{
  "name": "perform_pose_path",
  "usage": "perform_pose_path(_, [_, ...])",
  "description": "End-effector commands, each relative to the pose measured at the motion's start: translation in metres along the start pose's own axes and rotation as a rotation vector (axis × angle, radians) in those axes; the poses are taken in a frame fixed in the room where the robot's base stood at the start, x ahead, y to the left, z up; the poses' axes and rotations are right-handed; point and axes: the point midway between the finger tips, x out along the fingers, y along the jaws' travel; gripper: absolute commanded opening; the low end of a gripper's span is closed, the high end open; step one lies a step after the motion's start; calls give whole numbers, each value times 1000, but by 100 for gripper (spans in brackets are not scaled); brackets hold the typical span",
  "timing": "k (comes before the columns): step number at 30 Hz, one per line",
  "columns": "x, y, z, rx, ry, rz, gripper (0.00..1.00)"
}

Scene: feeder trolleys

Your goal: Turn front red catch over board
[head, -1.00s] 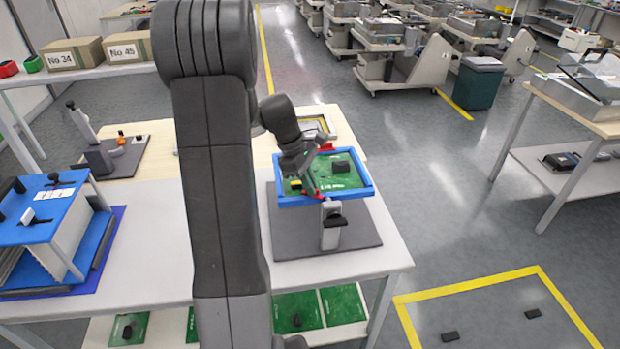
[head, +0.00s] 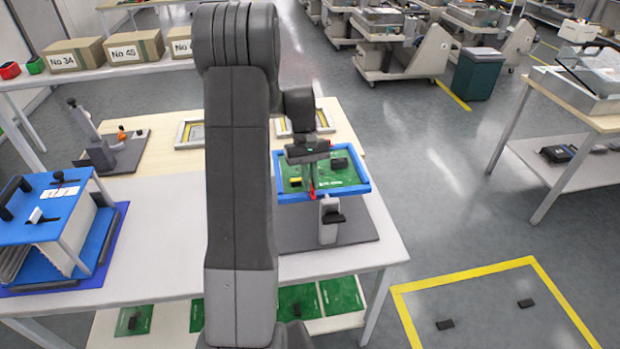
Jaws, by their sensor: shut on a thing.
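A green board (head: 347,177) lies in a blue frame (head: 364,187), held on a stand (head: 329,222) on a dark grey mat. The front red catch (head: 312,193) is at the frame's front edge, left of the stand's head. My gripper (head: 311,186) reaches down over the board's front part and is shut on this catch. The fingertips are small in the picture and partly cover the catch. I cannot tell exactly how far the catch lies over the board. The back of the frame is partly hidden behind my wrist.
A blue fixture (head: 50,225) stands on the table's left. A black-based clamp stand (head: 100,150) and flat yellow-grey frames (head: 190,134) are behind. My arm hides the table's middle. Green boards (head: 297,299) lie on the shelf below.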

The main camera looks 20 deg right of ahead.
Motion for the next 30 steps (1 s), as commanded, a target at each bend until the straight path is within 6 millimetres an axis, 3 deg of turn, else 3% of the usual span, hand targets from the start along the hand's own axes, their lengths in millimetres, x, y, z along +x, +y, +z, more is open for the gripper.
perform_pose_path(9, [-1, 1, 0, 109, 3, -46, 0])
perform_pose_path(25, [-1, 1, 0, 130, 3, -54, 0])
perform_pose_path(27, [-1, 1, 0, 130, 3, -54, 18])
perform_pose_path(29, [-1, 1, 0, 129, 3, -54, 30])
perform_pose_path(30, [-1, 1, 0, 129, 3, -54, 30])
